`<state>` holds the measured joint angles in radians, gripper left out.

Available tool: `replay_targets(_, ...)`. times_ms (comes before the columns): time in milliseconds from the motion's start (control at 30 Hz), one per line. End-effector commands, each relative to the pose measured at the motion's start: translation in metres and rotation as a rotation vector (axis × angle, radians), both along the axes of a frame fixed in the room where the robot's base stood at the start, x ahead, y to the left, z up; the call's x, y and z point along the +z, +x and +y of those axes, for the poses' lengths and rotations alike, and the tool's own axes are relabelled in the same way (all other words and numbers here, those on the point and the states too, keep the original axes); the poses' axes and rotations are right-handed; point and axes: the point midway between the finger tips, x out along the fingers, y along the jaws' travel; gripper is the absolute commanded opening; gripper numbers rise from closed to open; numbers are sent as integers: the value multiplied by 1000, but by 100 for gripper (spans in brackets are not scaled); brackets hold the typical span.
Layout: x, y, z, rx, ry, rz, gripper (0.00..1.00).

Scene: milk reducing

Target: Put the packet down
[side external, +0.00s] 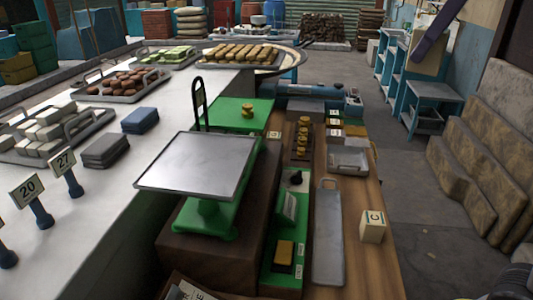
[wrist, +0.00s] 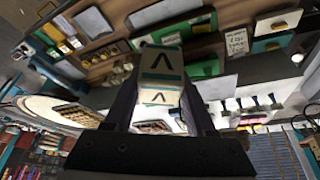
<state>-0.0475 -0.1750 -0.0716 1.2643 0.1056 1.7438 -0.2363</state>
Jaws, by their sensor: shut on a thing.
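A pale packet (wrist: 161,62) with a dark angular mark on its faces is between the fingers of my gripper (wrist: 160,82) in the wrist view. My gripper is shut on it. The wrist view is tilted, with the benches and goods behind the packet, and I cannot tell its height above any surface.
A green scale with a bare metal plate (side external: 200,162) stands at centre. A block marked C (side external: 373,227) stands on the wooden bench (side external: 352,268), beside a long metal tray (side external: 328,235). Brass weights (side external: 302,138) stand farther back. Loaded trays line the white counter (side external: 150,165).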

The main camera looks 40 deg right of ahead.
Motion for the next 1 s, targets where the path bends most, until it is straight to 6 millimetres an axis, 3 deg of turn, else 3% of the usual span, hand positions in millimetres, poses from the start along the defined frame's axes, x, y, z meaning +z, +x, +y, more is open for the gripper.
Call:
replay_targets(200,16,45,76,178,-1,1,0)
replay_targets(433,4,55,156,380,-1,1,0)
replay_targets(567,-7,52,179,439,0,0,0)
replay_targets(733,-13,56,194,465,0,1,0)
replay_targets(1000,-39,103,226,464,-2,3,0)
